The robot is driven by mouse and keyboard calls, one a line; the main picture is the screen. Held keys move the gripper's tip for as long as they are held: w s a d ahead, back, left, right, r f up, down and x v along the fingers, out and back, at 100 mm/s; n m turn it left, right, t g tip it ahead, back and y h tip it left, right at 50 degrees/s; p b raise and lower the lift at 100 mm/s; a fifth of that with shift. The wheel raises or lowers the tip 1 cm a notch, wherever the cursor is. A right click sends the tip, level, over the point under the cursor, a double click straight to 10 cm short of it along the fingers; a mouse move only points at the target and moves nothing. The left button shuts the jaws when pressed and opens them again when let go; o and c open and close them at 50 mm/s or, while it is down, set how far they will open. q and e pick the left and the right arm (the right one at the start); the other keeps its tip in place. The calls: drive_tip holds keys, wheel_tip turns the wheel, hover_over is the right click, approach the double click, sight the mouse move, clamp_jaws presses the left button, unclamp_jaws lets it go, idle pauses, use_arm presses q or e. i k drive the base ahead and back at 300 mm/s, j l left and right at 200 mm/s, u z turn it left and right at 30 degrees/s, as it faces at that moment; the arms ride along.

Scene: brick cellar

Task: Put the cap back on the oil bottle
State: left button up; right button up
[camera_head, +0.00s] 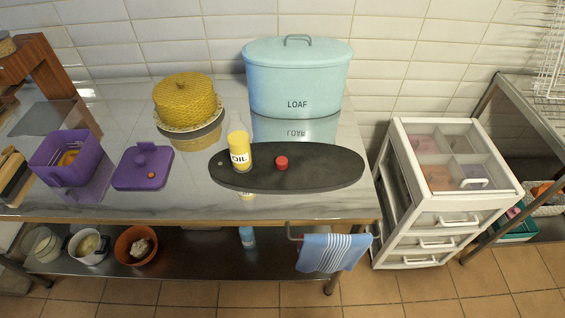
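The oil bottle (239,157) stands upright on a dark oval board (325,176) on the table. It is yellow, with a white band lettered "OIL", and no red cap sits on its top. A small red cap (281,163) lies on the same board, a short way right of the bottle and apart from it. Neither of my grippers shows in the head view.
A light blue LOAF bin (298,80) and a yellow woven dome (185,98) stand behind the board. A purple box (67,160) and purple lid (143,168) are at left. A white drawer cart (440,222) stands right of the table. The front right tabletop is clear.

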sight(238, 135)
drive_tip(key=i+j+z, duration=0.1)
drive_tip(key=j+z, duration=0.25)
drive_tip(key=j, duration=0.5)
drive_tip(key=j+z, duration=0.4)
drive_tip(key=j, duration=0.45)
